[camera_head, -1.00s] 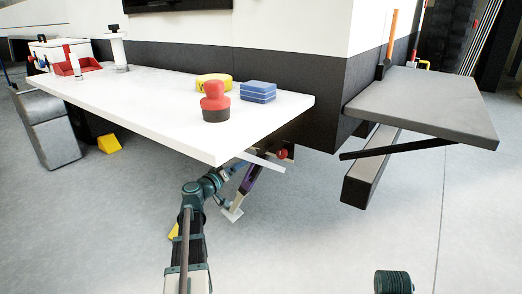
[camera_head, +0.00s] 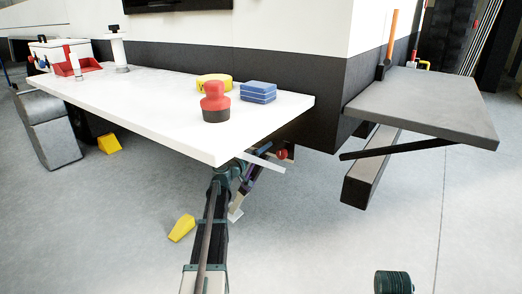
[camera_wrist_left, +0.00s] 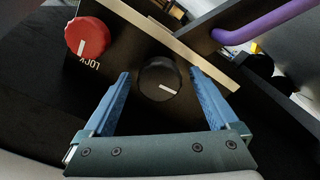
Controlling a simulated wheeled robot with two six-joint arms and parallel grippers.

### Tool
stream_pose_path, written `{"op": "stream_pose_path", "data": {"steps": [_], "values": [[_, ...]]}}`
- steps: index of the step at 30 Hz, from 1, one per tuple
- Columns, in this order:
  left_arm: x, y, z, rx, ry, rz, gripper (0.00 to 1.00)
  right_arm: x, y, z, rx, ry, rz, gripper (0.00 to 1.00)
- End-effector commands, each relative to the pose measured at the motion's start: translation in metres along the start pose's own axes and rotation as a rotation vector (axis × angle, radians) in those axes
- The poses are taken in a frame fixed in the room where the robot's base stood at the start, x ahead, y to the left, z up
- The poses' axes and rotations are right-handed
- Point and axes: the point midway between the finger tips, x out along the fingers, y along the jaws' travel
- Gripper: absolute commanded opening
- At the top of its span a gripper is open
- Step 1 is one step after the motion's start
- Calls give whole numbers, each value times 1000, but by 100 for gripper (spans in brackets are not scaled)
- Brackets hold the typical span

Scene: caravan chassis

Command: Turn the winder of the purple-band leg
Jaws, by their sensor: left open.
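In the left wrist view a round black knob (camera_wrist_left: 159,79) with a white mark sits on a dark panel. My left gripper (camera_wrist_left: 160,74) is open, its two blue fingers on either side of the knob with gaps visible. A red knob (camera_wrist_left: 91,37) with a white mark and lettering reading LOCK is left of it. A purple band (camera_wrist_left: 262,22) shows at the upper right. In the head view the red knob (camera_head: 283,154) is under the table corner.
A grey shelf (camera_head: 425,100) with a brace stands right. A yellow wedge (camera_head: 182,228) lies on the open floor.

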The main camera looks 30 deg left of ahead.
Motion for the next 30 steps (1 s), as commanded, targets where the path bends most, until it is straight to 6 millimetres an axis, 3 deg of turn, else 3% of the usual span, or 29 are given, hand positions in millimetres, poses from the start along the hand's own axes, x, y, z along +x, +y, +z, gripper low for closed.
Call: {"op": "stream_pose_path", "data": {"steps": [13,27,30], "values": [[8,0,0,0,0,0,94,0,0,0,0,0,0,50],[8,0,0,0,0,0,9,0,0,0,0,0,0,50],[8,0,0,-2,0,0,8,0,0,0,0,0,0,50]]}}
